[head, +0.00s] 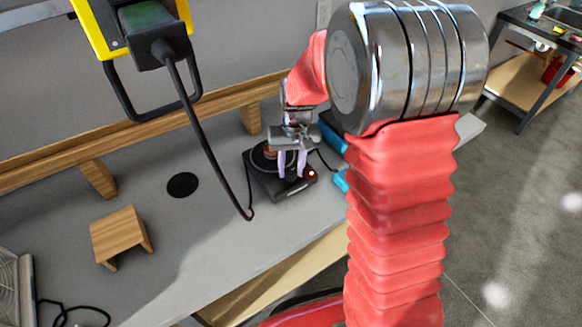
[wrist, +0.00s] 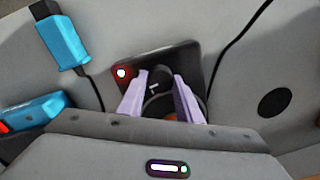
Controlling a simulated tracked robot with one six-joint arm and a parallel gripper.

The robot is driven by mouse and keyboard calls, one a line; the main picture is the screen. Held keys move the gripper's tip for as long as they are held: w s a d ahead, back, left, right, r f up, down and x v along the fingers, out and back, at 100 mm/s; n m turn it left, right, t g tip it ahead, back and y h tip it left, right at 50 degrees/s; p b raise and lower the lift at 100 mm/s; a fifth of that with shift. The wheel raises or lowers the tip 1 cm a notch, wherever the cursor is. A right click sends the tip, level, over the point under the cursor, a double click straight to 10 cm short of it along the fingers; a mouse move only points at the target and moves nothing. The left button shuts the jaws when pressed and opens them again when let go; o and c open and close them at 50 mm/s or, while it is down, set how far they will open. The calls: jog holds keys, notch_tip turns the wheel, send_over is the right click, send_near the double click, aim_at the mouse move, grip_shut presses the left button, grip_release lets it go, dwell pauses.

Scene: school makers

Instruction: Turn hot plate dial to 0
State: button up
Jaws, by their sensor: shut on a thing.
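The hot plate (head: 262,184) is a black box with a round top, standing on the grey bench; a red light glows on its front. It also shows in the wrist view (wrist: 190,58). Its black dial (wrist: 155,76) carries a small white mark and sits between my lilac fingertips. My gripper (wrist: 160,80) is shut on the dial; it also shows in the head view (head: 291,172), reaching down over the front of the hot plate. The dial's numbers cannot be read. My fingers partly hide the plate top and an orange-brown thing on it.
Blue tools (wrist: 60,42) with black cables lie close beside the hot plate. A small wooden stand (head: 118,235) and a round black disc (head: 183,185) are on the bench to the left. A black cable (head: 205,130) hangs from a yellow-black device (head: 95,25).

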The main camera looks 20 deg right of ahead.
jog(key=shift+n, duration=0.4)
jog(key=n, duration=0.3)
jog(key=shift+n, duration=0.3)
jog(key=n, duration=0.3)
jog(key=shift+w+n, duration=0.1)
jog(key=shift+n, duration=0.2)
jog(key=n, duration=0.3)
jog(key=shift+n+g, duration=0.3)
jog(key=n, duration=0.4)
jog(key=shift+h, duration=0.3)
jog(key=shift+n, duration=0.3)
jog(key=o, duration=1)
jog(key=shift+a, duration=0.1)
jog(key=shift+o, duration=0.2)
